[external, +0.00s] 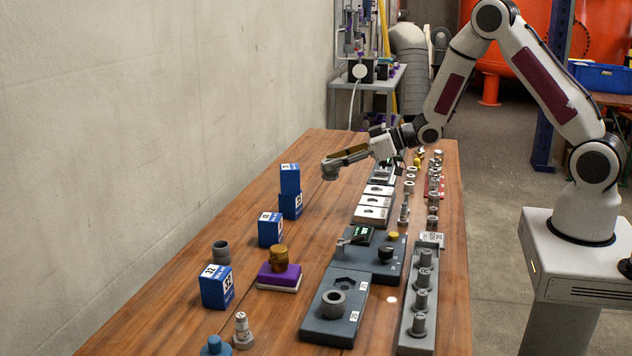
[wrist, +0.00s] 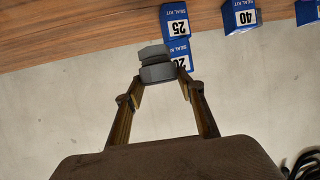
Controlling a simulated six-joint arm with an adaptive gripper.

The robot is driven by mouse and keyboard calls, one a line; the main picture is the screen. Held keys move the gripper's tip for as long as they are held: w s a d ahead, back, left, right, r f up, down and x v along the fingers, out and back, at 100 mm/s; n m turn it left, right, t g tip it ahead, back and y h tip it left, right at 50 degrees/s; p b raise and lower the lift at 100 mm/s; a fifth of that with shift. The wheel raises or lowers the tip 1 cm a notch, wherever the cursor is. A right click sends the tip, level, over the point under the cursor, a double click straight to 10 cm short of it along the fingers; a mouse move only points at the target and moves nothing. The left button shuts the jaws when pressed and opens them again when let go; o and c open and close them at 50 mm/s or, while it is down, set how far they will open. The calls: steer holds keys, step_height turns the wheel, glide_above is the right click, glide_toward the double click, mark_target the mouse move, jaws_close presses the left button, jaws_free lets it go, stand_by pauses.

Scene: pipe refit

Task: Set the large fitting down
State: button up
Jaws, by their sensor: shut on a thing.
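My gripper (external: 346,157) reaches out over the far part of the wooden table. It is shut on a grey fitting (external: 329,171), which it holds in the air above the tabletop. In the wrist view the fitting (wrist: 157,66) sits between the two fingertips and shows a hex-shaped body with a narrower step. The gripper (wrist: 158,79) is level with the fitting's lower part. The fitting hides part of a blue box behind it. I cannot tell the exact height above the table.
Blue seal kit boxes (external: 290,179) stand along the table's left side, two of them stacked. A brass fitting (external: 278,258) sits on a purple block. Grey fixtures (external: 336,305) and a rack of cylinders (external: 421,290) fill the right side. The table (external: 160,300) is bare at the left front.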

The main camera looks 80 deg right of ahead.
steer(key=shift+f, duration=3.1)
steer(key=shift+f, duration=0.1)
steer(key=shift+f, duration=1.8)
steer(key=shift+f, duration=0.15)
steer(key=o, duration=1.1)
steer(key=shift+s+r, duration=0.1)
steer(key=shift+r, duration=0.1)
steer(key=shift+v, duration=5.9)
